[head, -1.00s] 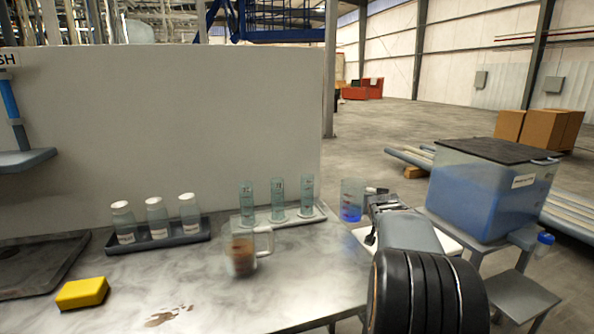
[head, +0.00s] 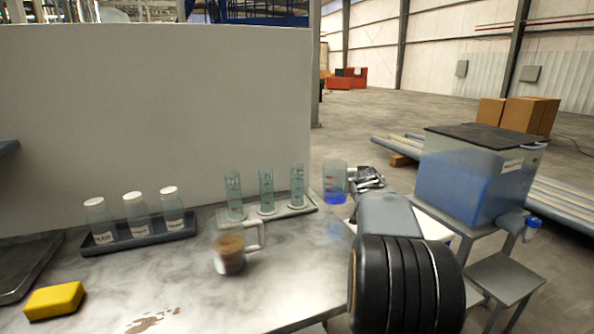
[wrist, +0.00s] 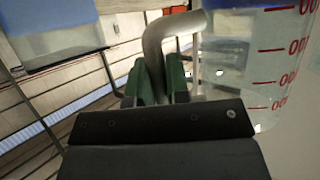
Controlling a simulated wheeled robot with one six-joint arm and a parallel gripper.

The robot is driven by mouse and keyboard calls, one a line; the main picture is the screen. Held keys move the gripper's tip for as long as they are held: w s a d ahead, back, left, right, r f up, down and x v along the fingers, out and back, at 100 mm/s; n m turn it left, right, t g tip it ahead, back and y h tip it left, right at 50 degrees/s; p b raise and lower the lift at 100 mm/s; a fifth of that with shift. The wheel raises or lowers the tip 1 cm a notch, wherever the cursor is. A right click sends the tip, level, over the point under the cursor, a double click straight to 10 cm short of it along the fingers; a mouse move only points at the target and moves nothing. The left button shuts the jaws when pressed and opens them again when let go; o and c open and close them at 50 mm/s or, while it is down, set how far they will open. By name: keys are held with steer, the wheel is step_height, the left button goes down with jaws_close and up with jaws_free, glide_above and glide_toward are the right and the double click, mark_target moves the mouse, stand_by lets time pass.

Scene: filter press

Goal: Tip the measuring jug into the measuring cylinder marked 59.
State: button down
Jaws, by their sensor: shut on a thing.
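The measuring jug (head: 334,181) is clear with red marks and blue liquid in its lower part. My gripper (head: 362,180) is shut on its handle, to the right of the jug. In the wrist view the jug wall (wrist: 262,75) is at the right and the grey handle (wrist: 158,50) sits between the green jaw pads (wrist: 160,83). The jug looks roughly upright. Left of it stand three measuring cylinders: a left one (head: 233,194), a middle one (head: 266,188) and a right one (head: 297,184). Their marks are too small to read, so I cannot tell which is 59.
A white tray (head: 284,215) holds the cylinders. A mug-like jug of brown liquid (head: 229,253) stands before them. Left are capped bottles in a dark rack (head: 140,233) and a yellow sponge (head: 54,299). A brown spill (head: 150,321) marks the bench. A blue-filled tank (head: 470,185) stands right.

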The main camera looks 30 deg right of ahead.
steer(key=shift+w+a+r+n, duration=0.1)
steer(key=shift+w+r+n, duration=0.1)
steer(key=shift+r, duration=0.15)
steer(key=shift+w+a+r+n, duration=0.1)
steer(key=shift+r+n, duration=0.1)
steer(key=shift+r, duration=0.1)
steer(key=w+a+r+n+g+h+p, duration=0.2)
steer(key=w+r+n+p, duration=0.1)
steer(key=r+p, duration=0.3)
steer(key=w+a+r+n+g+h+p, duration=0.2)
steer(key=r+p, duration=0.5)
steer(key=p, duration=0.4)
steer(key=w+a+n, duration=0.1)
steer(key=w+n, duration=0.1)
steer(key=shift+a+r+n+g, duration=0.2)
steer(key=shift+a+n+g, duration=0.1)
steer(key=shift+n+g, duration=0.1)
steer(key=shift+w+a+r+h+p, duration=0.15)
steer(key=shift+w+h+p, duration=0.15)
steer(key=shift+p, duration=0.35)
steer(key=shift+w+a+r+n+g+h+p, duration=0.25)
steer(key=shift+w+a+n+p, duration=0.2)
steer(key=shift+p, duration=0.6)
steer(key=shift+w+a+r+n+g+h+p, duration=0.15)
steer(key=shift+w+a+r+n+p, duration=0.25)
steer(key=shift+p, duration=0.65)
